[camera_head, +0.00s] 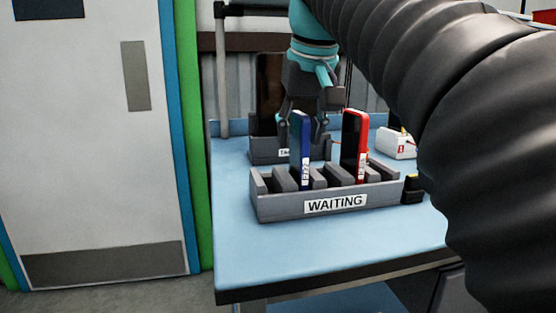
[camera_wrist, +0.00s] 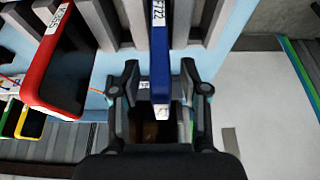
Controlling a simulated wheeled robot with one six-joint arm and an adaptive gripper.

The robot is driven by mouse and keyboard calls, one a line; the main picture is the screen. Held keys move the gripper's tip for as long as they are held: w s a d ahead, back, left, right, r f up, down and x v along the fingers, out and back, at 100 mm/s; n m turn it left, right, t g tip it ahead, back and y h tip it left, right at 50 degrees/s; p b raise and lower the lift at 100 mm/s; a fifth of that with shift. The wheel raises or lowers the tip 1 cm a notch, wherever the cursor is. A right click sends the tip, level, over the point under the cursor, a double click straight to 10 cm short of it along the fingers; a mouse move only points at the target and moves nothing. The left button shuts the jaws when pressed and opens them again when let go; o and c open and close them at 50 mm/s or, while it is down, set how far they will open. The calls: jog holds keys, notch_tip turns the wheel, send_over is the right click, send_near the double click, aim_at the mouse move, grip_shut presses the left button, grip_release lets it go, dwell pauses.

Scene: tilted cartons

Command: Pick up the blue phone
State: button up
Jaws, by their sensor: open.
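The blue phone (camera_head: 305,150) stands upright in a slot of the grey rack labelled WAITING (camera_head: 280,207). It has a white label low on its edge. In the wrist view the blue phone (camera_wrist: 161,50) reaches in between the two fingers. My gripper (camera_head: 301,122) is open around its upper part, with one finger on each side. It also shows in the wrist view (camera_wrist: 160,80), where gaps appear between the fingers and the phone.
A red phone (camera_head: 354,145) stands in the same rack, right of the blue one. A second rack (camera_head: 262,152) with a dark upright device (camera_head: 269,90) is behind. A white box (camera_head: 396,145) lies right on the blue table (camera_head: 240,245). A door (camera_head: 90,130) is at left.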

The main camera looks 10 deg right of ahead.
jog(key=shift+x, duration=1.45)
jog(key=shift+r, duration=0.1)
jog(key=shift+c, duration=0.3)
grip_shut()
jog(key=shift+r, duration=0.1)
notch_tip(320, 180, up, 5)
jog(key=shift+w+f+p, duration=0.1)
jog(key=shift+p, duration=0.6)
jog(key=shift+r, duration=2.5)
